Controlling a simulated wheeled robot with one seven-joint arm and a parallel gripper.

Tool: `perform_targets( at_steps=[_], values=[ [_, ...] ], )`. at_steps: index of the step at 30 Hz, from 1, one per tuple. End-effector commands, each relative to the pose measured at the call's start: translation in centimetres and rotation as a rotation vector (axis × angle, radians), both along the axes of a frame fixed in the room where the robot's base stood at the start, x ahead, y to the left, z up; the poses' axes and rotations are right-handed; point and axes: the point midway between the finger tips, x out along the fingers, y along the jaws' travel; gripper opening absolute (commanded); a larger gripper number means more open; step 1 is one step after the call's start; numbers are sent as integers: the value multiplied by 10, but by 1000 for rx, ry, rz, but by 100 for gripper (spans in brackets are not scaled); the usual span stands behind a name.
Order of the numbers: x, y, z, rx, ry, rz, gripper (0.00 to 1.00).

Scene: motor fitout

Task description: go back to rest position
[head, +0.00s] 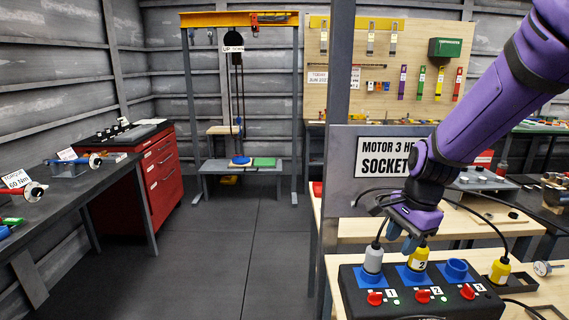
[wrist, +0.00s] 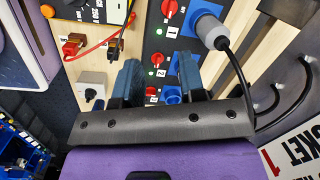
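My gripper (head: 403,240) hangs at the end of my purple arm above the black motor socket box (head: 350,303). In the wrist view its two blue fingers (wrist: 160,78) stand apart, with the box face showing between them and nothing held. A grey plug (head: 373,260) stands in socket 1, left of the gripper; it also shows in the wrist view (wrist: 210,30). A yellow plug (head: 418,259) marked 2 stands in the middle socket, just below and right of the fingers. Whether a finger touches it I cannot tell. The right blue socket (head: 457,269) is empty.
Another yellow plug (head: 499,270) stands right of the sockets, with a black cable. The "Motor 3" sign (head: 384,157) is close behind my arm. A grey post (head: 338,80) rises left of it. Open floor (head: 230,250) lies left, before a red drawer cabinet (head: 160,178).

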Motion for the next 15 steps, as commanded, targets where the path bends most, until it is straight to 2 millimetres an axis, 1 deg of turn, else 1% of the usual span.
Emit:
perform_targets(
  at_steps=[1, 6, 11, 15],
  values=[
    [-6, -3, 12, 10, -24, 42, 37],
    [-29, -12, 46, 20, -97, 209, 37],
    [-53, -21, 75, 6, -171, 365, 37],
    [-76, -28, 97, -26, -237, 500, 37]
  ],
)
